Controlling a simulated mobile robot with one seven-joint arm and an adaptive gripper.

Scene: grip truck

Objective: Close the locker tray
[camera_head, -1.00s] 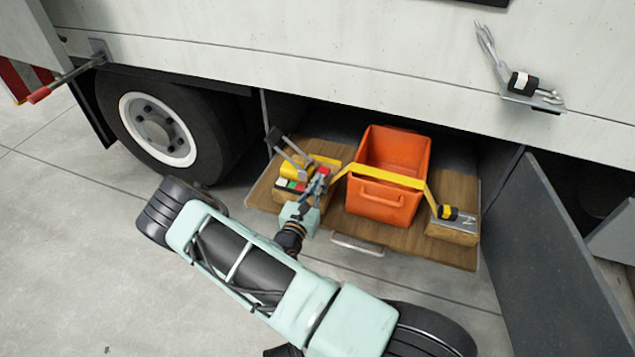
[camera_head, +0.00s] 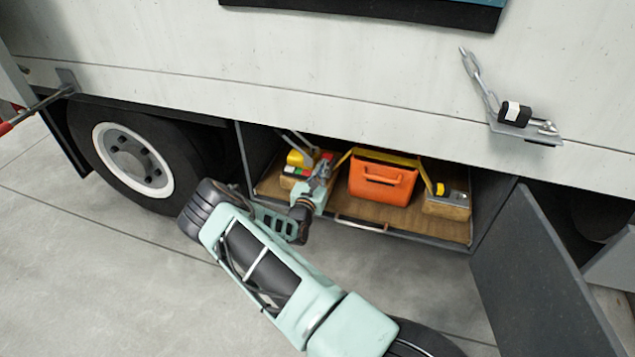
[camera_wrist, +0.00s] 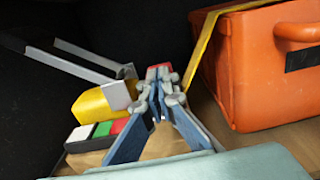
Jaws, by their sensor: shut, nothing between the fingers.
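The locker tray (camera_head: 395,217) is a wooden board low in the truck's side locker. It sits inside the locker, its front edge and handle (camera_head: 362,223) near the locker's front sill. On it are an orange bin (camera_head: 382,182), a yellow tool with grey bars (camera_head: 298,158) and a wooden block with a black and yellow item (camera_head: 446,205). My gripper (camera_head: 322,165) is over the tray's left part, left of the bin. In the wrist view, my gripper (camera_wrist: 160,85) is shut and empty beside the yellow tool (camera_wrist: 105,100) and the orange bin (camera_wrist: 270,75).
The grey locker door (camera_head: 535,280) hangs open at the right. A truck wheel (camera_head: 135,160) stands to the left. A chain and latch (camera_head: 515,115) are on the white panel above. The concrete floor (camera_head: 110,270) at the left is clear.

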